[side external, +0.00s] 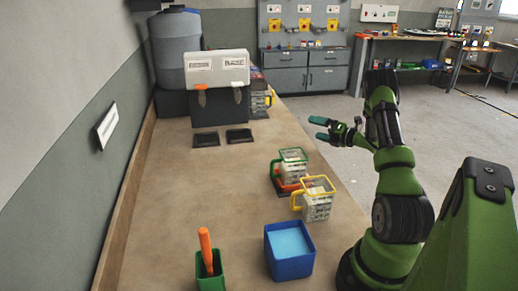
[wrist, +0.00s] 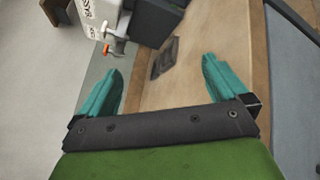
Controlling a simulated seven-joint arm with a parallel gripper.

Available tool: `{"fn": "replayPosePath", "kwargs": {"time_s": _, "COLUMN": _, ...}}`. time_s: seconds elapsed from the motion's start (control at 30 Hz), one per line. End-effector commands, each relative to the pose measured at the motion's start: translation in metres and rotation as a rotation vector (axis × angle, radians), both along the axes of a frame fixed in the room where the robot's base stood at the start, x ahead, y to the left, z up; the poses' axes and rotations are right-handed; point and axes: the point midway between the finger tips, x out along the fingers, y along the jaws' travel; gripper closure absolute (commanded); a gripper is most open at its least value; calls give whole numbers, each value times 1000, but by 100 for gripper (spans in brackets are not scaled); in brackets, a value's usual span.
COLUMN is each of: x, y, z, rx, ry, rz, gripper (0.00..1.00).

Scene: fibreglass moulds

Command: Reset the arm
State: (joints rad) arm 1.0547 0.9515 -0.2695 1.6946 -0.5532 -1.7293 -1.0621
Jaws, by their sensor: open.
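My gripper (side external: 320,128) is open and empty, held in the air at the right edge of the wooden bench (side external: 190,215). Its two teal fingers point left in the side view. In the wrist view my gripper (wrist: 158,85) has its fingers wide apart with nothing between them. My green arm stands at the right of the side view, bent upward at the elbow.
Two measuring jugs, green-rimmed (side external: 292,166) and yellow-rimmed (side external: 317,198), stand near the bench's right edge. A blue tub (side external: 290,252) and a green holder with an orange handle (side external: 208,262) are in front. A white-topped dispenser (side external: 217,68) stands behind. The bench's middle is clear.

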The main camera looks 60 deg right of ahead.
Motion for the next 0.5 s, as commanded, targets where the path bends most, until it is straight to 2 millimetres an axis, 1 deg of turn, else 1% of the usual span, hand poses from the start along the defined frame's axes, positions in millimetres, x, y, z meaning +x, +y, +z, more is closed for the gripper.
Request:
{"fn": "replayPosePath", "kwargs": {"time_s": 0.03, "x": 8, "y": -8, "z": 13, "rx": 100, "ry": -2, "rz": -93, "gripper": 0}}
{"fn": "replayPosePath", "kwargs": {"time_s": 0.13, "x": 18, "y": -22, "z": 31, "rx": 326, "ry": -16, "rz": -290, "gripper": 0}}
{"fn": "replayPosePath", "kwargs": {"time_s": 0.2, "x": 22, "y": -24, "z": 43, "rx": 488, "ry": -39, "rz": -419, "gripper": 0}}
{"fn": "replayPosePath", "kwargs": {"time_s": 0.27, "x": 25, "y": -21, "z": 53, "rx": 629, "ry": -64, "rz": -522, "gripper": 0}}
{"fn": "replayPosePath", "kwargs": {"time_s": 0.37, "x": 28, "y": -5, "z": 67, "rx": 870, "ry": -110, "rz": -683, "gripper": 0}}
{"fn": "replayPosePath", "kwargs": {"time_s": 0.47, "x": 28, "y": 25, "z": 79, "rx": 1117, "ry": -154, "rz": -829, "gripper": 0}}
{"fn": "replayPosePath", "kwargs": {"time_s": 0.5, "x": 28, "y": 42, "z": 83, "rx": 1215, "ry": -169, "rz": -883, "gripper": 0}}
